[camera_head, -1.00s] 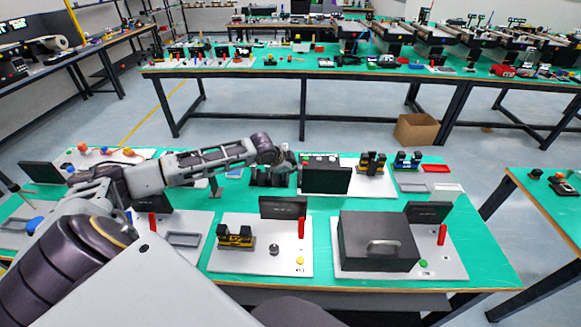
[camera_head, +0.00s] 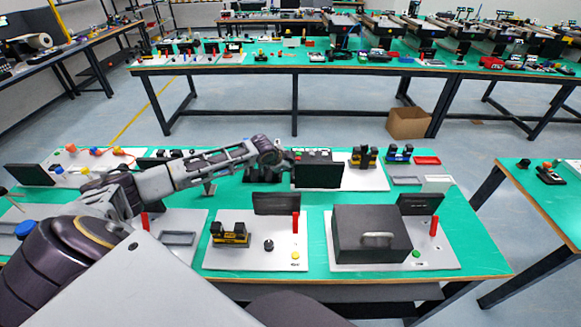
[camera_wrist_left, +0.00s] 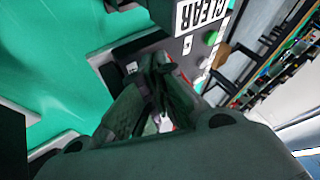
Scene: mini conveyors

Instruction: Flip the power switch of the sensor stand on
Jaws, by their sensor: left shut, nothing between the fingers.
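I take this to be the sensor stand. The gripper's dark fingers are shut, with nothing between them, close to the panel's face. I cannot tell if they touch it. No power switch is clearly visible. My right gripper is not in view.
A black screen (camera_head: 319,175) stands in front of the dark box. Nearer are a board with a yellow-black fixture (camera_head: 230,236) and a large dark box with a handle (camera_head: 368,232). Red posts (camera_head: 433,227) stand upright there. Green table surface (camera_head: 317,240) is clear between the boards.

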